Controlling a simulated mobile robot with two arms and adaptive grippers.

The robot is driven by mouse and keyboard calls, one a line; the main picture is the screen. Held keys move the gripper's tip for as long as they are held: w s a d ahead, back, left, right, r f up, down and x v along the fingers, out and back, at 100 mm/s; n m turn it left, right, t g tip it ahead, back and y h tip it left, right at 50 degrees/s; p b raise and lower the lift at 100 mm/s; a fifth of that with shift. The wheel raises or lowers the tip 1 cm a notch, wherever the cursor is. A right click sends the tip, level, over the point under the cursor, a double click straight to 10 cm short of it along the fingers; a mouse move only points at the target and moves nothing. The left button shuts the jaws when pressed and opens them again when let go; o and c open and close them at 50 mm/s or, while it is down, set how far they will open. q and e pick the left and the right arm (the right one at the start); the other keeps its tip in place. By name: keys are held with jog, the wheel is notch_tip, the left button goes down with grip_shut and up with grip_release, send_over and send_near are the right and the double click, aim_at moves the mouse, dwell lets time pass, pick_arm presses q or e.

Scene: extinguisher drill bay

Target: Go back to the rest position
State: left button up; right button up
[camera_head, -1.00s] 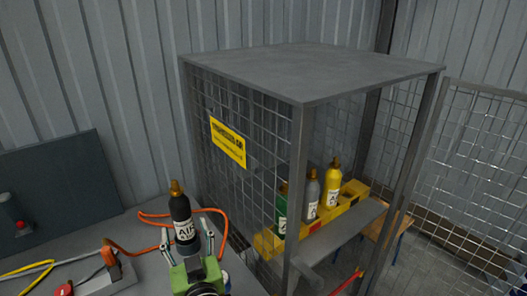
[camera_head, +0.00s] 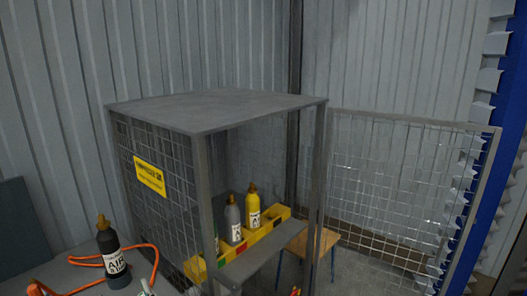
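No task object is named. A small pale fingertip part of what appears to be my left gripper (camera_head: 146,288) shows at the bottom edge, right of the black air bottle (camera_head: 112,257). The rest of that gripper is below the picture, so its opening is hidden. The black bottle stands upright on the grey bench (camera_head: 62,273), with the visible fingertip apart from it. My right gripper is not identifiable in view.
A mesh cage (camera_head: 215,115) holds a yellow rack (camera_head: 268,226) with a grey bottle (camera_head: 233,220), a yellow bottle (camera_head: 252,206) and a partly hidden green bottle. Its mesh door (camera_head: 400,190) stands open to the right. An orange hose (camera_head: 147,246) curves behind the black bottle. A wooden stool (camera_head: 325,240) stands beyond the rack.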

pick_arm(q)
jog(key=d+r+m+t+h, duration=0.7)
jog(key=d+r+h, duration=0.2)
jog(key=d, duration=0.2)
jog(key=s+d+f+m+g+h, duration=0.5)
jog(key=d+f+m+g+h, duration=0.3)
jog(key=d+h, duration=0.4)
jog(key=s+a+f+n+g+y, duration=0.1)
jog(key=s+f+g+y, duration=0.15)
jog(key=f, duration=0.45)
jog(key=s+a+f+g+y, duration=0.1)
jog(key=s+f+g+y, duration=0.2)
jog(key=f, duration=0.4)
jog(key=s+a+f+n+g+y, duration=0.5)
jog(key=s+a+f, duration=0.5)
jog(key=s+a, duration=0.25)
notch_tip(320, 180, down, 26)
jog(key=s+r+g, duration=0.1)
jog(key=s, duration=0.2)
jog(key=s+a+f+g, duration=0.1)
jog(key=s+a+f, duration=0.1)
jog(key=s+f, duration=1.4)
jog(key=shift+s+a+m, duration=0.2)
jog(key=shift+m, duration=0.1)
